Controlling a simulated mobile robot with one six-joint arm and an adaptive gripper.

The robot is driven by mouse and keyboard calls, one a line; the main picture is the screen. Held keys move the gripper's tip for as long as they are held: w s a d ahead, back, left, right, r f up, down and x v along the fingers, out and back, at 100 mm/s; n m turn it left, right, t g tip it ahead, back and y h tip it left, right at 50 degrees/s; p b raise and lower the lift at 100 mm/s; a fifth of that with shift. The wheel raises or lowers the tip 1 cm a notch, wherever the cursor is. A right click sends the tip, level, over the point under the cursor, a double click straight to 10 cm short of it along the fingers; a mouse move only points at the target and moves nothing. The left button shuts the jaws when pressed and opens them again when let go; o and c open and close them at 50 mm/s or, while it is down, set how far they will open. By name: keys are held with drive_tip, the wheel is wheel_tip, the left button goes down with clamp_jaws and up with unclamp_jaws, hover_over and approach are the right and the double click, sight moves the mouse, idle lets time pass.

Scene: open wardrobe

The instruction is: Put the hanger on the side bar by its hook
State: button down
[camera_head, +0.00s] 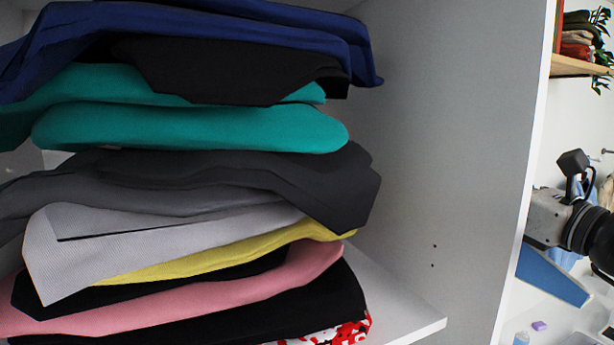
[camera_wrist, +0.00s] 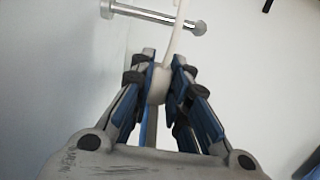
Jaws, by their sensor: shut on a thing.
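My gripper (camera_wrist: 160,80) is shut on the pale neck of the hanger (camera_wrist: 158,85). In the wrist view the hanger's thin white hook stem (camera_wrist: 176,40) rises from between the blue fingers and leaves the top of the picture. The stem crosses the metal side bar (camera_wrist: 150,17) near its round right end; I cannot tell whether they touch. The hook's tip is out of view. The fingertips are hidden there.
A white wardrobe panel (camera_head: 450,150) stands left of my arm, beside a shelf of folded clothes (camera_head: 190,130). A wooden shelf (camera_head: 578,67) with clothes and a plant is at the upper right. A small purple item (camera_head: 539,326) and a bottle (camera_head: 521,338) sit lower right.

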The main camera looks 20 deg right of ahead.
drive_tip(key=shift+w+a, duration=0.15)
drive_tip(key=shift+w, duration=0.8)
drive_tip(key=shift+w+a, duration=0.1)
drive_tip(key=shift+w, duration=0.8)
drive_tip(key=shift+w+a, duration=0.1)
drive_tip(key=shift+w, duration=0.05)
drive_tip(key=shift+w+a+p, duration=0.25)
drive_tip(key=shift+w, duration=1.5)
drive_tip(key=shift+w+a+p, duration=0.2)
drive_tip(key=shift+w, duration=1.5)
drive_tip(key=shift+f, duration=0.2)
drive_tip(key=shift+f+b, duration=0.95)
drive_tip(key=shift+b, duration=0.1)
drive_tip(key=shift+f+b, duration=0.4)
drive_tip(key=shift+f, duration=0.1)
drive_tip(key=c, duration=1.5)
unclamp_jaws()
drive_tip(key=shift+o, duration=0.2)
drive_tip(key=shift+r, duration=0.1)
